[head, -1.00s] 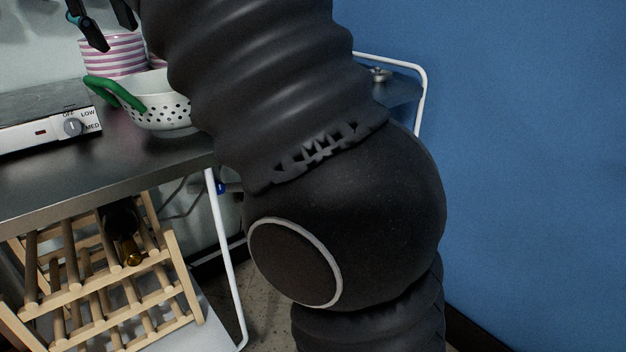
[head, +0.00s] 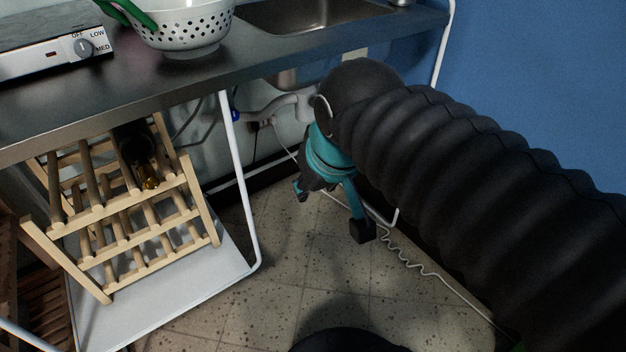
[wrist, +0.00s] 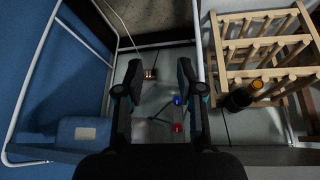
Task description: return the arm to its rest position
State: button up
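My arm, in black ribbed sleeving, reaches in from the right in the head view. It bends at a black joint below the counter edge. My gripper (head: 331,212) hangs below that joint under a teal wrist, above the tiled floor. Its two dark fingers are spread apart with nothing between them. In the wrist view my gripper (wrist: 158,70) also shows open and empty, with the pipe area under the sink beyond the fingers.
A metal counter (head: 150,80) with a sink (head: 310,15) and white colander (head: 185,28) lies above. A wooden rack (head: 185,205) with a dark bottle (head: 140,165) stands at left on a white shelf (head: 205,285). Floor (head: 265,290) is clear in front.

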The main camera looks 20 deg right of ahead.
notch_tip(320, 180, down, 5)
jog(key=s+d+m, duration=0.1)
jog(key=s, duration=0.2)
jog(key=shift+f, duration=0.1)
dwell(0.9)
